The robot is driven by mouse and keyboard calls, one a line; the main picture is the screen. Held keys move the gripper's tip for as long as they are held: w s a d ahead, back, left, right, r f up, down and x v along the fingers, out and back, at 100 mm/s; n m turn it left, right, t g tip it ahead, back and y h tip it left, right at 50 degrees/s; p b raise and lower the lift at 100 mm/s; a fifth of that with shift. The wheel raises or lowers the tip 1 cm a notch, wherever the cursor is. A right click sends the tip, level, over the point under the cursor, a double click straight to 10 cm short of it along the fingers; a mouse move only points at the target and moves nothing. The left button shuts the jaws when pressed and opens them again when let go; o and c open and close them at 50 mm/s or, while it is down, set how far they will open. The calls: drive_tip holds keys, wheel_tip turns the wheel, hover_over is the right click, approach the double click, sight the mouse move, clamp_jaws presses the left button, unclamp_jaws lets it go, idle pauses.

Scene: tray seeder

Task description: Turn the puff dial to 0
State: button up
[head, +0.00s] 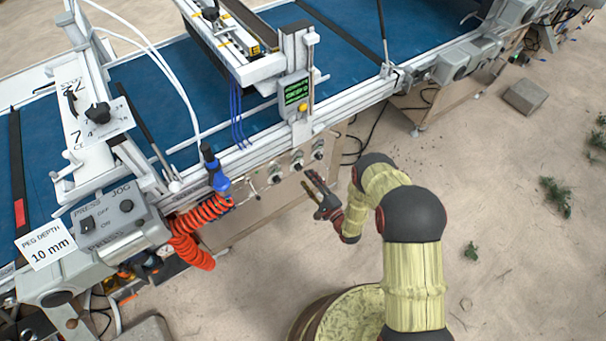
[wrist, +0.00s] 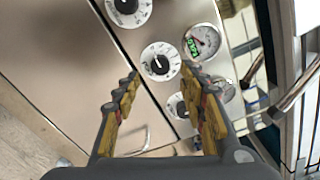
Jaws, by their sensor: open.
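A round white dial with a black knob (wrist: 160,62) shows in the wrist view on a metal panel, between and beyond my fingertips. Its lettering is too small to read surely, so I cannot confirm that it is the puff dial or read its setting. A similar dial (wrist: 127,8) is at the top edge, and another (wrist: 178,106) is partly hidden behind my right finger. My gripper (wrist: 160,73) is open and empty, with its fingers on either side of the middle dial. In the head view my gripper (head: 311,181) is just in front of the row of knobs (head: 297,161).
A gauge with a green label (wrist: 202,42) sits right of the middle dial. In the head view, a coiled red hose (head: 193,228) hangs left of the knobs. A green-screened display (head: 295,91) stands above them. A round basket (head: 318,318) is below my arm.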

drive_tip(key=v, duration=0.6)
drive_tip(key=shift+s, duration=0.25)
drive_tip(key=shift+d, duration=0.15)
